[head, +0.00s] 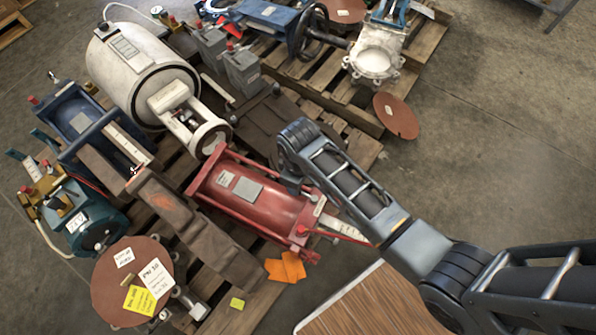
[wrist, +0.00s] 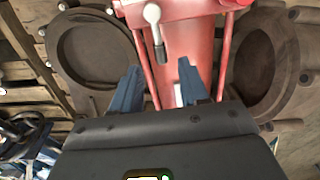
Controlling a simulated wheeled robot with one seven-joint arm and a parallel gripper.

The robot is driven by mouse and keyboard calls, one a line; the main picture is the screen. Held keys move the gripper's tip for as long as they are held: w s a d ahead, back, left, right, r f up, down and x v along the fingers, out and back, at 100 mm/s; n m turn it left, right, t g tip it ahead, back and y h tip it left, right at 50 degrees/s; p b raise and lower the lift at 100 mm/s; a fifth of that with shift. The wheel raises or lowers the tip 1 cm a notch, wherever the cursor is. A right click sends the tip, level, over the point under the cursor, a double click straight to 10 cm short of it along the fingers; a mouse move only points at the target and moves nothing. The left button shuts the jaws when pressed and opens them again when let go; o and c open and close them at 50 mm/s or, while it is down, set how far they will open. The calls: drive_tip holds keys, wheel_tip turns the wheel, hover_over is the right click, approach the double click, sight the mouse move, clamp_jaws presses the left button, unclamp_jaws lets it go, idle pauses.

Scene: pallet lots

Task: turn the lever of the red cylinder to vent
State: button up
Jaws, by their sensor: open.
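The red cylinder (head: 250,198) lies on the pallet in the head view, with pale labels on its side. It fills the upper middle of the wrist view (wrist: 190,60). A lever (wrist: 153,22) with a pale round end and a darker tip stands out against the red body there. My gripper (wrist: 160,80) is open and empty, its two blue fingers spread over the cylinder, below the lever in the picture. I cannot tell whether the fingers touch anything.
A large white cylinder (head: 135,75) and a blue unit (head: 80,118) lie to the left. A brown flat bar (head: 165,205) lies close beside the red cylinder. Round brown flanges (wrist: 92,50) flank it in the wrist view. Floor is free at right.

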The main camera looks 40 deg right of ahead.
drive_tip(key=shift+r, duration=1.35)
drive_tip(key=s+d+r+m+t+p, duration=0.25)
drive_tip(key=s+r+t+p, duration=0.4)
drive_tip(key=s, duration=0.85)
drive_tip(key=s+r+m+t+p, duration=0.1)
drive_tip(key=s+r+t, duration=0.1)
drive_tip(key=r, duration=0.9)
drive_tip(key=s+r+m+t+p, duration=0.1)
drive_tip(key=s+r+t, duration=0.2)
drive_tip(key=r, duration=0.9)
drive_tip(key=s+r+m+t, duration=0.1)
drive_tip(key=s+r+t, duration=0.2)
drive_tip(key=r, duration=0.8)
drive_tip(key=s, duration=0.2)
drive_tip(key=shift+s+d+r+p, duration=0.2)
drive_tip(key=shift+s+d+p, duration=0.15)
drive_tip(key=shift+s+p, duration=0.05)
